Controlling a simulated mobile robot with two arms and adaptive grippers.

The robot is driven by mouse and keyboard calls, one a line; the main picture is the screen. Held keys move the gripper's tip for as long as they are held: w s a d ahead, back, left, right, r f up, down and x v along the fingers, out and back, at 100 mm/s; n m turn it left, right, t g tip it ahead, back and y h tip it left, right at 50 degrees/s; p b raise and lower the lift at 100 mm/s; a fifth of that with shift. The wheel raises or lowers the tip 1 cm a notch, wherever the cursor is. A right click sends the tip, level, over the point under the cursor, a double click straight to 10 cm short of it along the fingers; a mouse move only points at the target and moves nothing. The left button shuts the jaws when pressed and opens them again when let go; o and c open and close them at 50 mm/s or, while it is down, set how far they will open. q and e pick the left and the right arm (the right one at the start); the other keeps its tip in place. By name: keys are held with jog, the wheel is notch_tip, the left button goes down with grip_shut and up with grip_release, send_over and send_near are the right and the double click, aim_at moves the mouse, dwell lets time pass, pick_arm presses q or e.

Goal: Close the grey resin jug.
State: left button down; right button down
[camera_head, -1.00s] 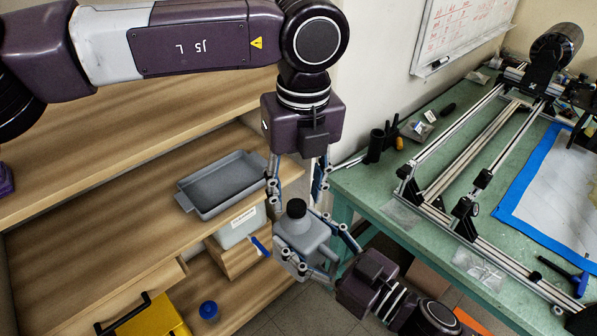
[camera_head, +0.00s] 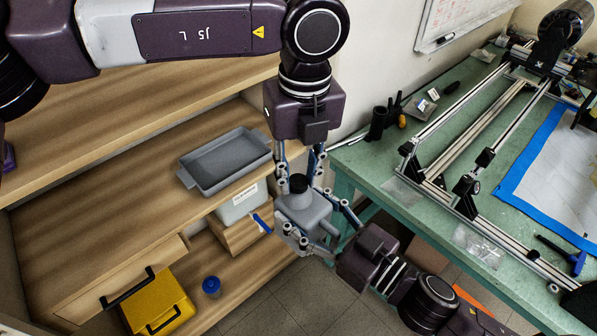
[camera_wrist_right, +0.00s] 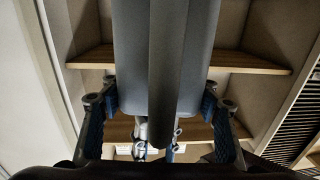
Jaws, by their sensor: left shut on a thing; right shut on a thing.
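The grey resin jug (camera_head: 305,214) is held in the air in front of the shelves, about upright. A black cap (camera_head: 298,187) is at its top; whether it is fully seated cannot be told. My left gripper (camera_head: 300,178) comes down from above and is shut on the cap, one finger on each side. My right gripper (camera_head: 304,211) reaches in from the lower right and is shut on the jug's body. In the right wrist view the jug (camera_wrist_right: 130,60) fills the middle between the fingers, with its dark handle (camera_wrist_right: 168,70) towards the camera; the cap is out of sight there.
A grey tray (camera_head: 225,160) and a white labelled container (camera_head: 238,207) are on the shelves at left. Below are a yellow case (camera_head: 158,305) and a blue-topped item (camera_head: 211,286). A green workbench (camera_head: 400,217) with a metal-rail frame stands right.

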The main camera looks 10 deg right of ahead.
pick_arm(q)
jog(key=m, duration=0.7)
jog(key=shift+m, duration=0.4)
jog(key=m, duration=1.2)
jog(key=shift+w+f+m, duration=0.1)
jog(key=shift+m, duration=0.3)
jog(key=m, duration=0.7)
jog(key=c, duration=1.5)
grip_release()
jog(key=shift+c, duration=0.2)
jog(key=shift+s+d+r, duration=0.1)
jog(key=shift+r, duration=1.05)
jog(key=shift+s+d+r, duration=0.1)
jog(key=shift+r, duration=1.05)
